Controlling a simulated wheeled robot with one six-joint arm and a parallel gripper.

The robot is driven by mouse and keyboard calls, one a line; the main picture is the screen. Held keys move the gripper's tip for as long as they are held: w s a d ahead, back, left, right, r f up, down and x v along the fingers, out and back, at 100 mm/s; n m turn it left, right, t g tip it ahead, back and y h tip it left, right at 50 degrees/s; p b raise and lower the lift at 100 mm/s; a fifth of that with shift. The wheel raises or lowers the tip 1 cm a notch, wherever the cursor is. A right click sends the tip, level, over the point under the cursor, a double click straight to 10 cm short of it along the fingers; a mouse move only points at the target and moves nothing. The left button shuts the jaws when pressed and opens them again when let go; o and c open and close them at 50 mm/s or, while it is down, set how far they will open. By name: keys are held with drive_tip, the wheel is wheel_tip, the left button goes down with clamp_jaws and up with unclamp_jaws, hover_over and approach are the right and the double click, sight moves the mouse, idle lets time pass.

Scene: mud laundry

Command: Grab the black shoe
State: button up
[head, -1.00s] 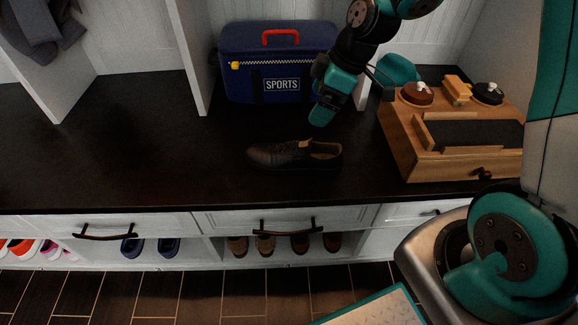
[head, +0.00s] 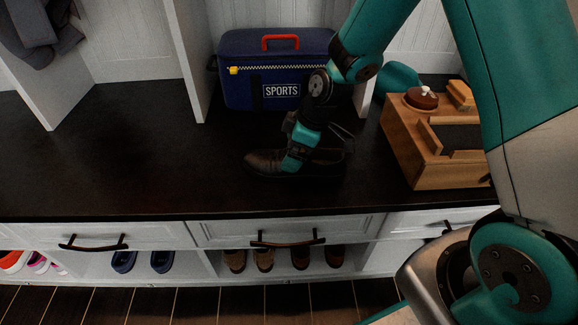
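The black shoe (head: 264,162) is a dark leather lace-up shoe. It lies on its sole on the dark bench top (head: 120,165), toe to the left, below the blue sports bag. My gripper (head: 292,163) is lowered at the middle of the shoe, over its laces, and overlaps it in the head view. The gripper and wrist hide the shoe's middle and part of its opening; the heel shows to the right. The fingers cannot be made out well enough to tell whether they are open or closed on the shoe.
A blue sports bag (head: 282,70) stands right behind my gripper. A wooden shoe-care box (head: 428,150) with brushes and a tin is to the right. The bench top on the left is clear. Several shoes sit in cubbies below the drawers (head: 285,230).

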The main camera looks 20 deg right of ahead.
drive_tip(key=shift+x, duration=0.9)
drive_tip(key=shift+r, duration=0.1)
drive_tip(key=shift+c, duration=0.2)
drive_tip(key=c, duration=1.1)
